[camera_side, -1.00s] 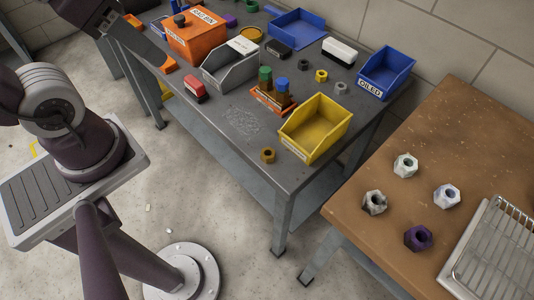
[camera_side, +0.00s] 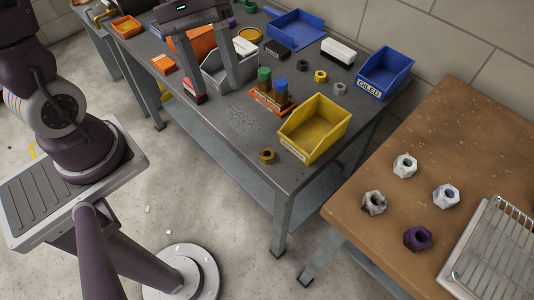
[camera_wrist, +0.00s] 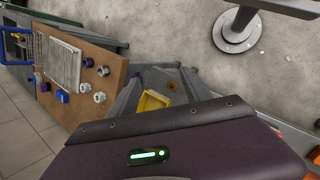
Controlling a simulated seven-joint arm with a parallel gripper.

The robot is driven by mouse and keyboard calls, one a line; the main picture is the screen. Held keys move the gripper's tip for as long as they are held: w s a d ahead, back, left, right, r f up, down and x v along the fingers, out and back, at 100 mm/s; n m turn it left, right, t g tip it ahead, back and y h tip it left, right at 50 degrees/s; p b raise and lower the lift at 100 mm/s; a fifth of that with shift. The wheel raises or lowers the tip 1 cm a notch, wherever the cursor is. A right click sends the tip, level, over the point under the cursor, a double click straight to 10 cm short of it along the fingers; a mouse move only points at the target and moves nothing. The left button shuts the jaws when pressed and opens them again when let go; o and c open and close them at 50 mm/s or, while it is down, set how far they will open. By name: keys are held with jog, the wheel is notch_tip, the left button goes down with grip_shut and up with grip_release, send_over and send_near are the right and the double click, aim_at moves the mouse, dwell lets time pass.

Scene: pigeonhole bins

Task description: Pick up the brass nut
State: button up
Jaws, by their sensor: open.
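The brass nut (camera_side: 267,156) lies on the grey workbench near its front edge, left of the yellow bin (camera_side: 314,128). In the wrist view a small brownish nut (camera_wrist: 172,86) shows above the yellow bin (camera_wrist: 155,101). My gripper (camera_side: 214,86) hangs over the bench, fingers downward and spread apart with nothing seen between them. It is up and to the left of the brass nut, well apart from it. Its fingers cover parts of the grey bin (camera_side: 222,75) and the orange box behind.
An orange holder with green and blue pegs (camera_side: 272,97) stands between my gripper and the brass nut. Blue bins (camera_side: 385,73) stand farther back. Several nuts lie on the brown table (camera_side: 460,130). The bench left of the brass nut is clear.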

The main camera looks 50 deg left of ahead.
jog(key=w+f+n+h, duration=0.4)
jog(key=w+f+n, duration=0.1)
jog(key=f, duration=0.3)
jog(key=n+t+h, duration=0.2)
jog(key=n+h, duration=0.2)
jog(key=n, duration=0.4)
send_near(265, 152)
jog(key=shift+s+d+r, duration=0.1)
jog(key=shift+d, duration=0.45)
jog(key=shift+s+d+r, duration=0.15)
jog(key=shift+d, duration=0.45)
jog(key=x, duration=0.4)
jog(key=f+x, duration=0.1)
jog(key=x, duration=0.2)
jog(key=shift+w+a+f, duration=0.15)
jog(key=shift+w, duration=0.1)
jog(key=shift+c, duration=0.5)
grip_shut()
